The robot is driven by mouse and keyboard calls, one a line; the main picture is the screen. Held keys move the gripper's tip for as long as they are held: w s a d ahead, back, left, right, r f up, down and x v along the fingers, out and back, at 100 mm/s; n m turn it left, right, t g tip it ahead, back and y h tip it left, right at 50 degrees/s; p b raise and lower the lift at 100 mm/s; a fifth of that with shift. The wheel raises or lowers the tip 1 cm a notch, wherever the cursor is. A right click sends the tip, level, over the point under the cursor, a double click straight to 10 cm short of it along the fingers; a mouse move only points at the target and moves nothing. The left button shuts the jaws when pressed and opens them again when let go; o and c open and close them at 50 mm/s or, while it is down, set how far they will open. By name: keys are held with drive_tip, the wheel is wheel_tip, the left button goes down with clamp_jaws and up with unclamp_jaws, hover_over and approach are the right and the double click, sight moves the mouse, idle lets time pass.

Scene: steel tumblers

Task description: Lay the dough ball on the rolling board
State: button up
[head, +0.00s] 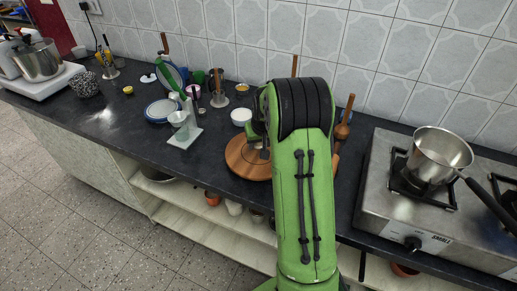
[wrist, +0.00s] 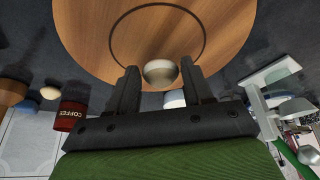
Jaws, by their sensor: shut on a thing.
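The dough ball (wrist: 160,73) is pale and round. It sits between the two dark fingers of my gripper (wrist: 159,72) in the wrist view, and the gripper is shut on it. The rolling board (wrist: 215,22) is a round wooden disc with a dark ring, and it lies behind the ball in that view. I cannot tell whether the ball touches the board. In the head view the rolling board (head: 237,158) lies on the dark counter, its right part hidden by my green arm. The ball and fingertips are hidden there.
A white bowl (head: 241,117) stands just behind the board. A stove (head: 389,205) with a steel pot (head: 440,153) is on the right. A red coffee container (wrist: 70,115) shows in the wrist view.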

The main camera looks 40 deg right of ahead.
wheel_tip(320, 180, down, 2)
drive_tip(key=shift+f, duration=0.1)
drive_tip(key=o, duration=0.9)
drive_tip(key=shift+o, duration=0.2)
drive_tip(key=s+a+r+n+p, duration=0.1)
drive_tip(key=s+a+r, duration=0.3)
drive_tip(key=r, duration=0.4)
drive_tip(key=s+a+r+p, duration=0.1)
drive_tip(key=s+a+r, duration=0.25)
drive_tip(key=r, duration=0.45)
drive_tip(key=s+a+r+n, duration=0.1)
drive_tip(key=s+a+r, duration=0.1)
drive_tip(key=s+a, duration=0.5)
drive_tip(key=s+a+r+n+t+y, duration=0.1)
drive_tip(key=s+a+n, duration=0.1)
drive_tip(key=s+a, duration=0.6)
drive_tip(key=s, duration=0.6)
drive_tip(key=shift+r+t+y, duration=0.3)
drive_tip(key=shift+r, duration=0.1)
